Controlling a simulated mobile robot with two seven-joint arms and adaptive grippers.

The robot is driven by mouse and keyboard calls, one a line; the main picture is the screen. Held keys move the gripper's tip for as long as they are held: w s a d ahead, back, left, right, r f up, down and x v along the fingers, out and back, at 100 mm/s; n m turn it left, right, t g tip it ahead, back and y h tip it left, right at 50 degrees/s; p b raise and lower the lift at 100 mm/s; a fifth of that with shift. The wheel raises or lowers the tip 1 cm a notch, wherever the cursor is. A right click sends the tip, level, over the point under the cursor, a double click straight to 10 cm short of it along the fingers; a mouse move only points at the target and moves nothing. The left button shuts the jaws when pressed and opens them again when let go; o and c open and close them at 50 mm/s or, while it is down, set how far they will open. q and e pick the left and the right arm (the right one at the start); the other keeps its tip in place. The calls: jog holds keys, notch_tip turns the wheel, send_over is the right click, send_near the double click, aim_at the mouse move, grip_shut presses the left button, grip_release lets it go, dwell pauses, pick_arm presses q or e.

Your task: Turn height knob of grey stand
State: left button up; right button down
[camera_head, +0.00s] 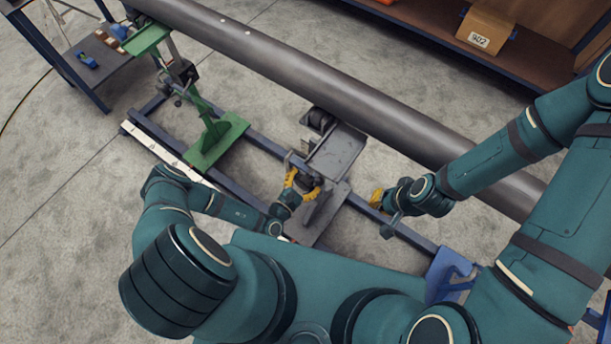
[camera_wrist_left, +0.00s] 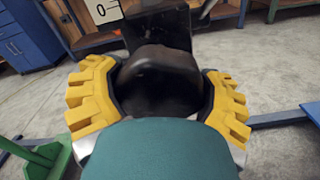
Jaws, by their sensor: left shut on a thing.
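The grey stand (camera_head: 338,150) stands under the long pipe in the head view, with rollers beside its flat top plate. My left gripper (camera_head: 302,186), with yellow fingers, is at the stand's near side, below the top plate. In the left wrist view a dark rounded knob (camera_wrist_left: 160,80) sits between the yellow fingers of my left gripper (camera_wrist_left: 158,98), which are shut on it from both sides. The knob's far side is hidden. My right gripper (camera_head: 377,198) is to the right of the grey stand, apart from it. Its finger opening is too small to make out.
The long grey pipe (camera_head: 300,78) crosses above the stands. A green stand (camera_head: 215,140) is to the left and a blue stand (camera_head: 450,275) at lower right, along dark floor rails. A shelf with a cardboard box (camera_head: 485,28) is behind. A workbench (camera_head: 92,55) is at upper left.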

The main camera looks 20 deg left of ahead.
pick_arm(q)
jog(key=shift+f+m+p, duration=0.1)
jog(key=shift+m+p, duration=0.4)
jog(key=shift+m, duration=0.2)
jog(key=shift+a, duration=0.1)
jog(key=o, duration=1.1)
jog(key=v, duration=1.2)
